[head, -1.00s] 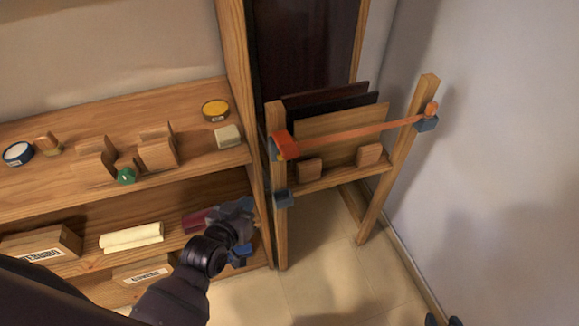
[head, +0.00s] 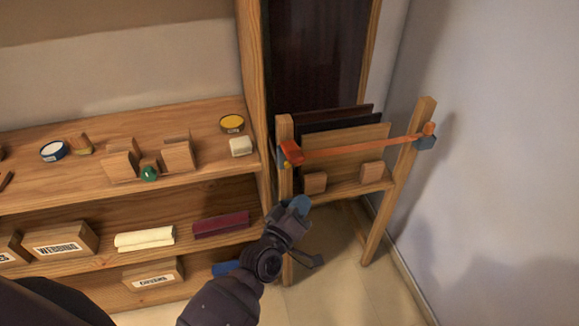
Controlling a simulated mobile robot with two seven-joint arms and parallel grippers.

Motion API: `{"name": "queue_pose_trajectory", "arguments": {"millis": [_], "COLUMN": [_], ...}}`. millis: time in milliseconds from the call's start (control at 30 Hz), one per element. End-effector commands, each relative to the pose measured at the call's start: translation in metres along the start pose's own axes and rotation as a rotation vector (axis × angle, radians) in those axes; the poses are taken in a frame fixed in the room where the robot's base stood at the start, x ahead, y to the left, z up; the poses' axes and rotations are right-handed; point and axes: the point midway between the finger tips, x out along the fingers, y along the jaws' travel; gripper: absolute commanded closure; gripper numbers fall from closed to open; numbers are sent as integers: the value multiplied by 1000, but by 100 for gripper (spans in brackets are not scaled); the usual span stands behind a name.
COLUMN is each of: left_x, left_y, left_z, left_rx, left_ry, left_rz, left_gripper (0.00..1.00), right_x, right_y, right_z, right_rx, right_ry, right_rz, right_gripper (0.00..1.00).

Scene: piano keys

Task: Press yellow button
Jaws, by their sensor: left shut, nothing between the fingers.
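A small yellow spot (head: 287,165), likely the yellow button, shows low on the red-orange block (head: 291,151) at the top of the stand's left post. It is too small to make out well. My left gripper (head: 298,212) is dark and shut with nothing in it. In the picture it sits below the yellow spot, apart from it, and overlaps the left post. A blue piece at its tip is hard to tell from the blue fitting on that post. My right gripper is not in view.
A wooden stand (head: 400,190) holds upright boards, with an orange band (head: 360,148) across its front. Shelves at left carry a yellow-topped tin (head: 232,123), a white block (head: 241,147), a green knob (head: 149,174) and a maroon cloth (head: 221,226). Floor right of my gripper is clear.

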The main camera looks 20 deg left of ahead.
Motion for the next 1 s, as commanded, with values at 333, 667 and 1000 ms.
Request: {"name": "queue_pose_trajectory", "arguments": {"millis": [333, 667, 1000], "left_x": [5, 30, 55], "left_y": [-5, -24, -41], "left_z": [-3, -20, -39], "left_rx": [3, 3, 4], "left_ry": [-1, -3, -3], "left_rz": [-1, -1, -1], "left_gripper": [100, 100, 100], "right_x": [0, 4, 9], "right_y": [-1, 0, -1], "right_z": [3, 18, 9], "right_rx": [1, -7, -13], "right_ry": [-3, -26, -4], "right_rz": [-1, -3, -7], "right_gripper": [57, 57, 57]}}
